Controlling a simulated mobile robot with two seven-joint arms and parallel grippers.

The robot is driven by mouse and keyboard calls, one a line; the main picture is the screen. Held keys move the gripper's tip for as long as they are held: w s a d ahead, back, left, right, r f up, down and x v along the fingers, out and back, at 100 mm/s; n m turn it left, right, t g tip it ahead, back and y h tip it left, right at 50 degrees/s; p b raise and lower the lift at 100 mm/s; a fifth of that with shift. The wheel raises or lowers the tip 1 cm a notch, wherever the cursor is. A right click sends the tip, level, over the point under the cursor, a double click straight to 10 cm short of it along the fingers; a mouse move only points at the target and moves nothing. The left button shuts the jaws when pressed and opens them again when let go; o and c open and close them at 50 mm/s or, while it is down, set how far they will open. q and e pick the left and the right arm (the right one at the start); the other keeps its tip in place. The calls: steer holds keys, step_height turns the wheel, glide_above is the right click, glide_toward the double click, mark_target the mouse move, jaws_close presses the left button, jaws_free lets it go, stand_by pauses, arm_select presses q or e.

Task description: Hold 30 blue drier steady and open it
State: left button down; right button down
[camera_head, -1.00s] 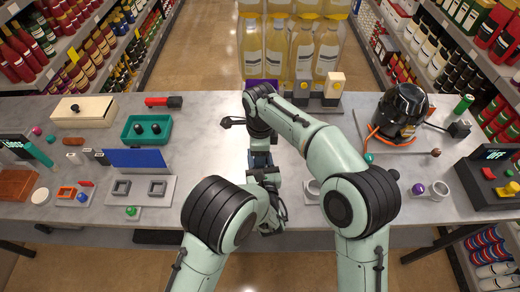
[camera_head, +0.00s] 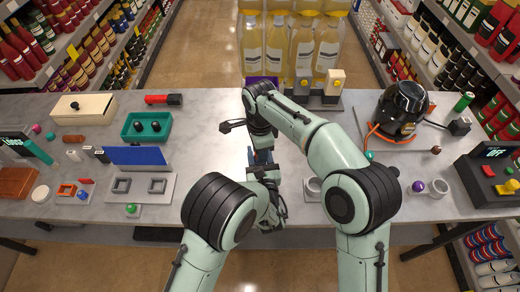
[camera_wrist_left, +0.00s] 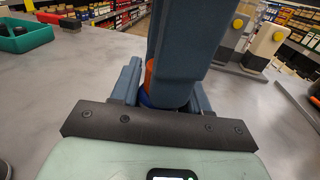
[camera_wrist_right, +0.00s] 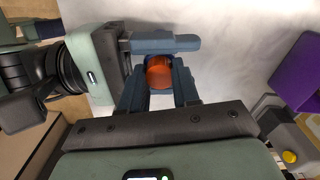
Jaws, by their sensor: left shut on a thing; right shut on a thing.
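The drier is a small piece with a blue body (camera_wrist_left: 158,98) and an orange top (camera_wrist_right: 158,73). It is upright above the bench, and mostly hidden by fingers. My left gripper (camera_wrist_left: 160,97) is shut around the blue lower part from the side. My right gripper (camera_wrist_right: 158,90) is shut on the orange part from above. In the head view the two grippers meet near the bench's front middle, the right (camera_head: 262,152) just above the left (camera_head: 266,174); the drier is too covered there to make out.
A green tray (camera_head: 147,127), blue panel (camera_head: 137,156) and grey square-holed fixture (camera_head: 160,187) stand left. A black-domed machine (camera_head: 402,105) and OFF display (camera_head: 495,152) stand right. Bottles (camera_head: 300,48) stand behind.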

steer(key=c, duration=0.8)
jaws_free()
steer(key=shift+r, duration=2.25)
steer(key=shift+c, duration=0.5)
step_height(320, 180, up, 3)
steer(key=m, duration=0.3)
steer(key=shift+f, duration=0.1)
step_height(320, 180, down, 7)
steer(key=shift+f, duration=0.2)
